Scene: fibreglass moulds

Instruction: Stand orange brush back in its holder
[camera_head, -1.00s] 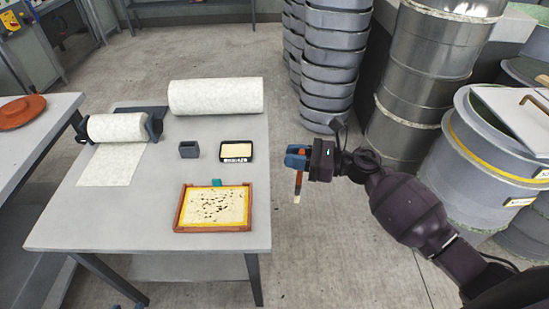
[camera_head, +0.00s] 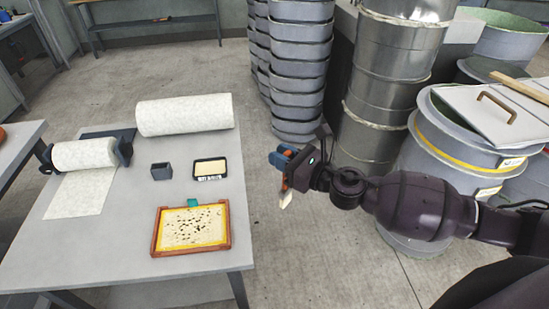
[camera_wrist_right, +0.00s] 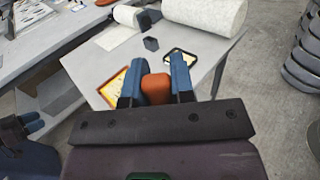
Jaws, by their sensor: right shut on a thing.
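My right gripper (camera_head: 284,160) is shut on the orange brush (camera_head: 286,194), whose pale bristle end points down. It holds the brush in the air to the right of the grey table. In the right wrist view the brush's orange handle (camera_wrist_right: 156,88) sits between the two blue fingers (camera_wrist_right: 156,84). A small dark grey open box (camera_head: 161,171), which looks like the holder, stands on the table and also shows in the right wrist view (camera_wrist_right: 151,44). It appears empty. My left gripper is not seen in the head view; a blue gripper-like part (camera_wrist_right: 32,122) shows at the left of the right wrist view.
On the table (camera_head: 120,235) are a framed mould panel (camera_head: 156,232) with a green piece, a black-rimmed tray (camera_head: 196,177), a large white roll (camera_head: 185,115) and a smaller roll on a stand (camera_head: 84,154). Stacked grey tubs (camera_head: 298,75) and metal drums (camera_head: 385,90) stand at right.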

